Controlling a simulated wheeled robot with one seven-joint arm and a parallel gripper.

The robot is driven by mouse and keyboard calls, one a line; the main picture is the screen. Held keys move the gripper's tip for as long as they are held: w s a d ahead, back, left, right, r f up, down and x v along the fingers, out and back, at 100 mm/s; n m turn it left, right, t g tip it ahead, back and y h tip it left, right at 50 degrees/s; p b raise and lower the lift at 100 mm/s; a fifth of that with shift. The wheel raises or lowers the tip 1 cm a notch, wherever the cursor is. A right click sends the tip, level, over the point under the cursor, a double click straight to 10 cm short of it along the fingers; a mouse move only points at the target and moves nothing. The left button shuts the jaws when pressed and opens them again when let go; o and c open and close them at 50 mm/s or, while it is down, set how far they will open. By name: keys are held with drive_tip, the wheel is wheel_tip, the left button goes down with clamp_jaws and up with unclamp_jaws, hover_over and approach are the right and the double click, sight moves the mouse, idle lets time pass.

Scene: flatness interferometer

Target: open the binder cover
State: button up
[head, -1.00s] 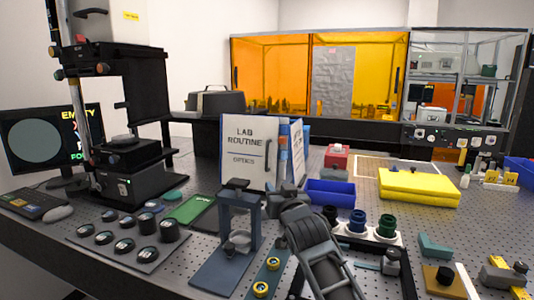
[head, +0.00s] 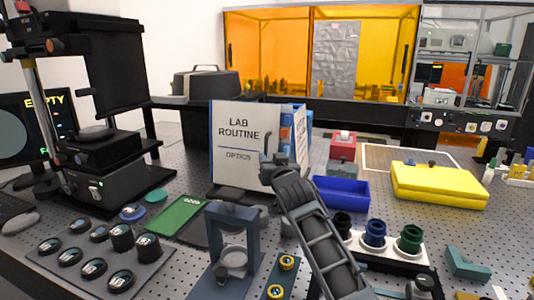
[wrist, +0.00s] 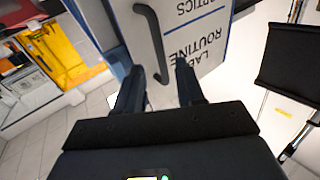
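The white binder (head: 235,150), marked LAB ROUTINE and OPTICS, stands upright on the perforated bench. Its cover looks closed in the head view. In the wrist view the cover (wrist: 192,50) appears upside down, with a dark curved handle (wrist: 151,40).
A blue bin (head: 342,192) and a red-topped box (head: 342,147) stand right of the binder. A yellow case (head: 438,185) lies farther right. A blue-grey stand (head: 232,240) and a green plate (head: 180,214) are in front. A tall instrument (head: 105,150) stands left.

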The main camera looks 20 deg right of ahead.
sight(266, 153)
drive_tip(key=shift+w, duration=2.1)
clamp_jaws()
